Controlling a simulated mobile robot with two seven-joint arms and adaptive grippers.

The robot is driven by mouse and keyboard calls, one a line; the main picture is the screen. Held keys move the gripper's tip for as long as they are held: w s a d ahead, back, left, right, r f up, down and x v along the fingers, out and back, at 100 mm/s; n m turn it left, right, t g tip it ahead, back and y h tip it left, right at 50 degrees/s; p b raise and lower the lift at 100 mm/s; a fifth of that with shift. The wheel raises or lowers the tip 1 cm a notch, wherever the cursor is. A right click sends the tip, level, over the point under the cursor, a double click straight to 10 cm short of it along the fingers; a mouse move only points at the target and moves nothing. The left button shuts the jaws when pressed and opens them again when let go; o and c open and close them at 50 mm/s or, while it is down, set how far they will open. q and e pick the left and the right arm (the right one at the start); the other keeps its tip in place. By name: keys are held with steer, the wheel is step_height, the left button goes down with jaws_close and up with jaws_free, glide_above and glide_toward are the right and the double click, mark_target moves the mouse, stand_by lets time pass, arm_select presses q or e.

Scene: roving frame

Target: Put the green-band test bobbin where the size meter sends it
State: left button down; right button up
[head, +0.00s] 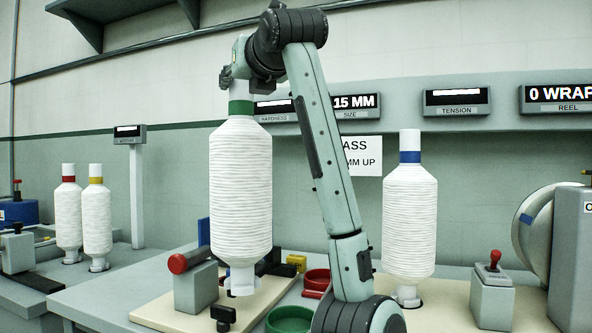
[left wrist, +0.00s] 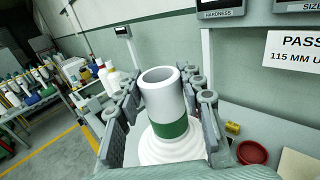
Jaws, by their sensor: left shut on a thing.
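The green-band bobbin (head: 240,185) is a large white wound spool, upright, in the middle of the head view. My left gripper (head: 236,76) is shut on its white top neck, above the green band. In the left wrist view the fingers flank the hollow neck (left wrist: 162,100). The bobbin's foot is beside a grey fixture with a red knob (head: 178,263); I cannot tell whether it touches anything below. The size meter (head: 355,103) shows "15 MM", its left part hidden by my arm. A sign (left wrist: 295,55) reads "PASS" and "115 MM U", cut off. My right gripper is out of view.
Red-band (head: 68,215) and yellow-band (head: 96,218) bobbins stand at left. A green dish (head: 290,320) and red dish (head: 317,281) are near my arm.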

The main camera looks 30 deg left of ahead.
arm_select(q)
steer(key=w+d+f+p, duration=0.1)
steer(key=w+d+f, duration=0.5)
steer(key=f, duration=0.3)
steer(key=shift+w+f, duration=0.3)
steer(key=shift+w, duration=0.6)
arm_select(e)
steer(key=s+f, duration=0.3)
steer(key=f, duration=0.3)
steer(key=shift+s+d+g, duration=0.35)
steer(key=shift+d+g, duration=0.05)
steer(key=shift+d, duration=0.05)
arm_select(q)
steer(key=shift+f, duration=0.1)
steer(key=c, duration=1.3)
jaws_free()
steer(key=shift+f, duration=0.15)
steer(key=o, duration=0.3)
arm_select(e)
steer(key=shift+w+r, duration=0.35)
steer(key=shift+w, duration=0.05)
